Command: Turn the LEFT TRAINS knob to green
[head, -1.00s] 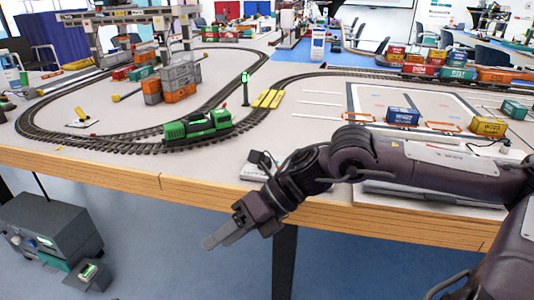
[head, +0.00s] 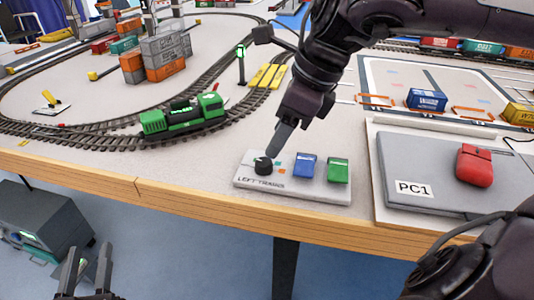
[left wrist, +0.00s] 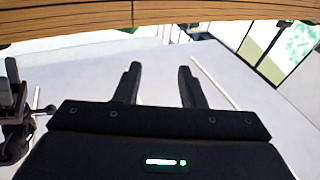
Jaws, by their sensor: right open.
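The LEFT TRAINS panel (head: 245,186) is a pale plate near the table's front edge. Its round black knob (head: 263,166) stands at the left, with small coloured marks beside it, including cyan and orange; which mark it points to is too small to tell. My right gripper (head: 274,151) reaches down from above, fingertips just above or at the knob; contact cannot be told. It is open, though its fingers overlap in this view. My left gripper (head: 86,270) is low in front of the table, open and empty; it also shows in the left wrist view (left wrist: 158,85).
A blue button (head: 304,166) and a green button (head: 338,170) sit right of the knob. A grey PC1 pad (head: 440,200) with a red mouse (head: 474,165) lies further right. A green locomotive (head: 183,118) stands on the track behind. A grey box (head: 45,215) is at the lower left.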

